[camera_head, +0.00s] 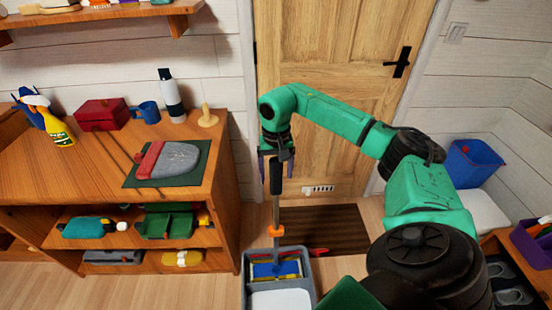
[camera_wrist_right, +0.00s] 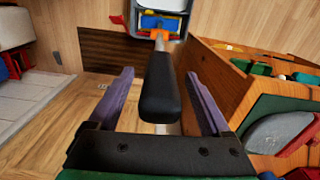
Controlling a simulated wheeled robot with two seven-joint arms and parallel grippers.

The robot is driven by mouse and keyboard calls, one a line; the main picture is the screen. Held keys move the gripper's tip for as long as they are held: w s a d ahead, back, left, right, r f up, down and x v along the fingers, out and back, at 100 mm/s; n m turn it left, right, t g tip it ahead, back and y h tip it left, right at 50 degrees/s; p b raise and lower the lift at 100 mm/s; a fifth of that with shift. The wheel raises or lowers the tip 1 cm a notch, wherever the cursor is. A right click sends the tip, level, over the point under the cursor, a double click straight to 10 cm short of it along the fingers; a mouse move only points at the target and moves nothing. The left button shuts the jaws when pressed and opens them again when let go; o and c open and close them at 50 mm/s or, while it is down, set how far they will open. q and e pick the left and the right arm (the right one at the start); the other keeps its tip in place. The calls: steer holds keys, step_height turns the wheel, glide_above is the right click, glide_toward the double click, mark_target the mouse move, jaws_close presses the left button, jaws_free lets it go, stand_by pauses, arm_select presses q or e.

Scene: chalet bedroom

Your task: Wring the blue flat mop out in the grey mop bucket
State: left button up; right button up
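The blue flat mop stands upright, its black handle grip (camera_head: 276,178) just below my right gripper (camera_head: 276,152). Its shaft runs down past an orange collar (camera_head: 275,231) to the blue mop head (camera_head: 268,270) in the grey mop bucket (camera_head: 250,295). In the right wrist view, the black grip (camera_wrist_right: 160,90) lies between the purple fingers of my right gripper (camera_wrist_right: 160,75), with gaps on both sides. That gripper is open. The bucket also shows in the right wrist view (camera_wrist_right: 143,5), with the mop head inside it. My left gripper is not in view.
A wooden cabinet (camera_head: 225,200) with a mat, mug and bottles stands left of the bucket. A closed wooden door (camera_head: 330,50) is behind, with a dark brown mat (camera_head: 340,230) before it. A blue bin (camera_head: 472,160) stands at the right. Floor at the lower left is clear.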

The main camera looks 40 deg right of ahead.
step_height(320, 180, up, 9)
steer(key=shift+r+b, duration=0.15)
steer(key=shift+b, duration=0.25)
step_height(320, 180, up, 4)
steer(key=shift+r+p, duration=0.2)
steer(key=shift+p, duration=0.5)
steer(key=shift+r, duration=0.5)
steer(key=shift+f, duration=0.1)
